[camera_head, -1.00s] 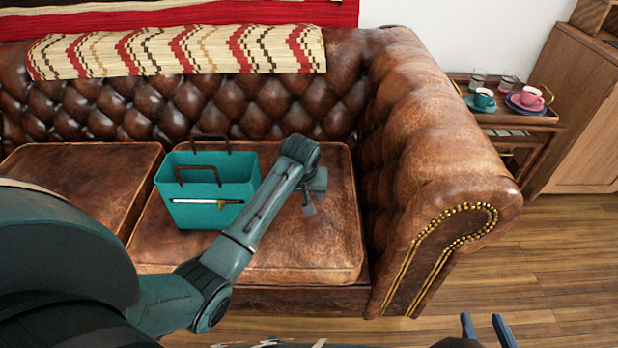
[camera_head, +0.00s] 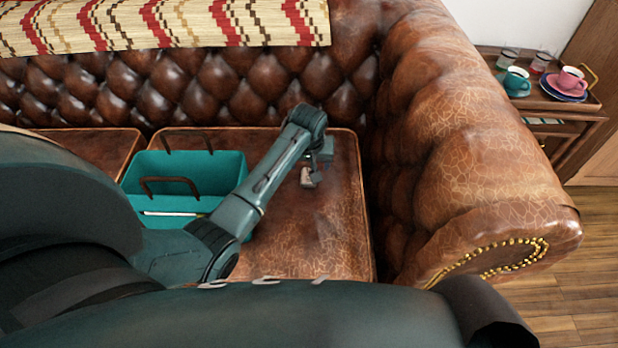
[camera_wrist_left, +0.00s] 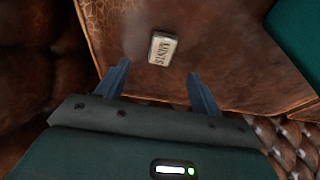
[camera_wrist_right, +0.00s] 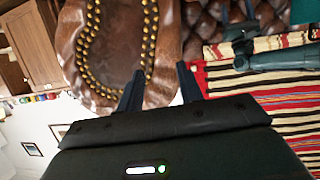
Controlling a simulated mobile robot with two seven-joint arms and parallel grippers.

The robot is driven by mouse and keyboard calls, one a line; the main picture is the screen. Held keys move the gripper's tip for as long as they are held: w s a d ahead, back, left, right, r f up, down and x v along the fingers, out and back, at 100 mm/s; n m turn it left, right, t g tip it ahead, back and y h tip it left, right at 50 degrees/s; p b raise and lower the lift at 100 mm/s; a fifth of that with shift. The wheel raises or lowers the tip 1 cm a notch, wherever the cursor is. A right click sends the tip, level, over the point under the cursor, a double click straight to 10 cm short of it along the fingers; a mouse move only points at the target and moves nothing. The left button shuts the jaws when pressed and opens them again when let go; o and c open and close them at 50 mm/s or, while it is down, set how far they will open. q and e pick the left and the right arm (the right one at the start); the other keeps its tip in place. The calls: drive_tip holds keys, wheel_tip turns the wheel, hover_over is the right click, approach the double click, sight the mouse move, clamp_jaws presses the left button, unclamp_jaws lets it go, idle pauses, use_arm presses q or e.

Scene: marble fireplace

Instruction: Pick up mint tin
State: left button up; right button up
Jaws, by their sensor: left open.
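The mint tin (camera_wrist_left: 162,49) is a small pale box with dark "MINTS" lettering. In the left wrist view it lies on the brown leather seat cushion, just beyond and between my left fingertips. In the head view a small pale patch (camera_head: 306,176) beside my left gripper (camera_head: 316,172) looks like the tin, partly hidden. My left gripper, also in the left wrist view (camera_wrist_left: 158,68), is open and empty above the cushion. My right gripper (camera_wrist_right: 160,69) is open and empty in the right wrist view, facing the sofa arm. It is hidden in the head view.
A teal basket (camera_head: 215,169) with dark handles stands on the cushion (camera_head: 300,235), left of my left gripper. The sofa's tufted back and thick right arm (camera_head: 455,130) bound the seat. A side table (camera_head: 575,103) with cups stands at the right.

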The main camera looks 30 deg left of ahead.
sight(308, 176)
use_arm(q)
drive_tip(key=b+x, duration=0.1)
drive_tip(key=x, duration=0.3)
drive_tip(key=b+x, duration=0.2)
drive_tip(key=x, duration=0.2)
drive_tip(key=shift+a+r+b, duration=0.1)
drive_tip(key=shift+a+b, duration=0.15)
drive_tip(key=shift+b, duration=0.15)
drive_tip(key=shift+w+f, duration=0.2)
drive_tip(key=shift+f, duration=0.35)
drive_tip(key=shift+r, duration=0.1)
use_arm(e)
drive_tip(key=t, duration=0.1)
drive_tip(key=w+a+f+n+t+y, duration=0.1)
drive_tip(key=shift+w+a+n+t, duration=0.1)
drive_tip(key=shift+w+n+t, duration=0.1)
drive_tip(key=shift+n+t, duration=0.1)
use_arm(q)
drive_tip(key=shift+a, duration=0.1)
drive_tip(key=shift+c, duration=0.3)
